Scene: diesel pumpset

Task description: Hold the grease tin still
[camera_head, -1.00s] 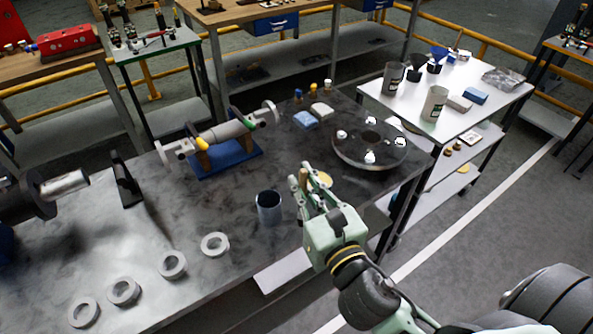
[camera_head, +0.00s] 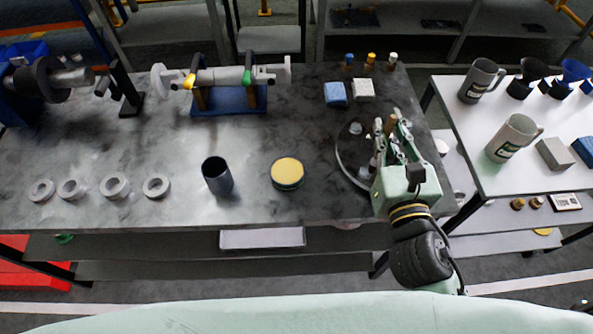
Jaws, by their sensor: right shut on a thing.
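The round tin with a yellow lid (camera_head: 287,172), which I take as the grease tin, stands upright on the dark metal bench (camera_head: 120,145), right of a dark open cup (camera_head: 217,178). No gripper touches the tin. My right gripper (camera_head: 388,128) is well to its right, over the dark round flange (camera_head: 352,155), and hides much of that flange. Its jaws are shut on a small brown stick-like piece (camera_head: 391,123), mostly hidden between the fingers. My left gripper is not in view.
Several grey rings (camera_head: 115,187) lie at the bench's front left. A shaft on a blue stand (camera_head: 228,100) stands at the back. A blue block (camera_head: 335,93) and a pale block (camera_head: 363,90) lie back right. A white table (camera_head: 490,165) with mugs is at right.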

